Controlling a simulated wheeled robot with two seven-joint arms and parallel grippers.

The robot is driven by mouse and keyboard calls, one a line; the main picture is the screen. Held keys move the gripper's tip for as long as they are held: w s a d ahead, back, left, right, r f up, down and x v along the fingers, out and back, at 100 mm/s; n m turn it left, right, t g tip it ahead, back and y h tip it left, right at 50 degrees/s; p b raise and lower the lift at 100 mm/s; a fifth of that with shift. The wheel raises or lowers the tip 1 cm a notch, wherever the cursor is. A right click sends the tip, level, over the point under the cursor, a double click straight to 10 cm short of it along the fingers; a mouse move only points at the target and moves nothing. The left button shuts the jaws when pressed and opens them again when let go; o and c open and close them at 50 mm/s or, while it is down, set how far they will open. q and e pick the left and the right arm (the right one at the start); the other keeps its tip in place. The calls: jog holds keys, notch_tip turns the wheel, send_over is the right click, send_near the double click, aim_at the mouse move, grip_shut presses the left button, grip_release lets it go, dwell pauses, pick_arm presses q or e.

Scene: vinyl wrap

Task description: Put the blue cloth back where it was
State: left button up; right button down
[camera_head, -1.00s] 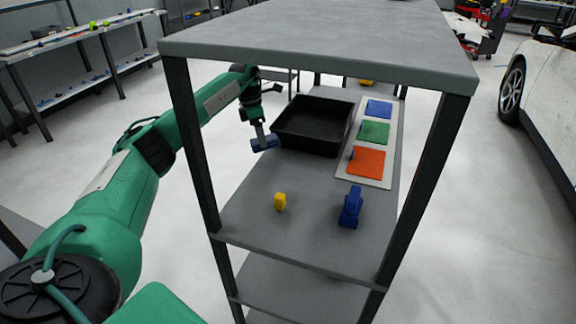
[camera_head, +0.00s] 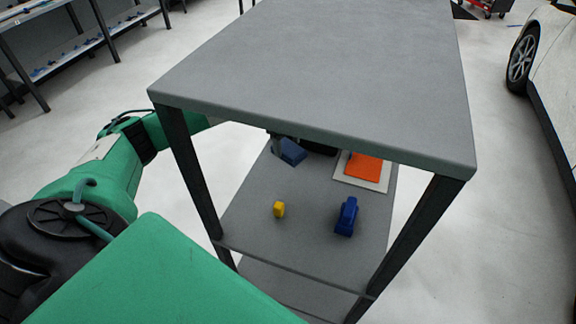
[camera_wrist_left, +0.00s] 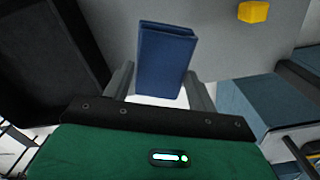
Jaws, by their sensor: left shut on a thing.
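The blue cloth (camera_head: 292,152), a folded dark-blue piece, is held by my left gripper (camera_head: 278,145) under the upper table top, over the left part of the shelf. In the left wrist view the cloth (camera_wrist_left: 165,60) stands out between the two fingers of the left gripper (camera_wrist_left: 160,88), which are shut on it. It appears to be just above the shelf; whether it touches is unclear. The upper top hides most of the left hand and forearm in the head view. My right gripper is not in view.
A black bin (camera_wrist_left: 45,60) lies beside the gripper. A yellow block (camera_head: 279,209) and a dark-blue tool (camera_head: 346,216) stand on the grey shelf (camera_head: 310,240). An orange square (camera_head: 363,168) lies on a white board (camera_head: 350,182). The table top (camera_head: 320,80) and its posts limit room above.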

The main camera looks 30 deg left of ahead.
pick_arm(q)
notch_tip(320, 180, down, 9)
jog(key=p, duration=0.3)
jog(key=shift+s+d+r+p, duration=0.1)
jog(key=shift+p, duration=0.2)
jog(key=shift+f, duration=0.35)
jog(key=o, duration=0.9)
jog(key=shift+f, duration=0.15)
jog(key=shift+o, duration=0.2)
notch_tip(320, 180, up, 11)
jog(key=b, duration=0.5)
jog(key=shift+r, duration=0.6)
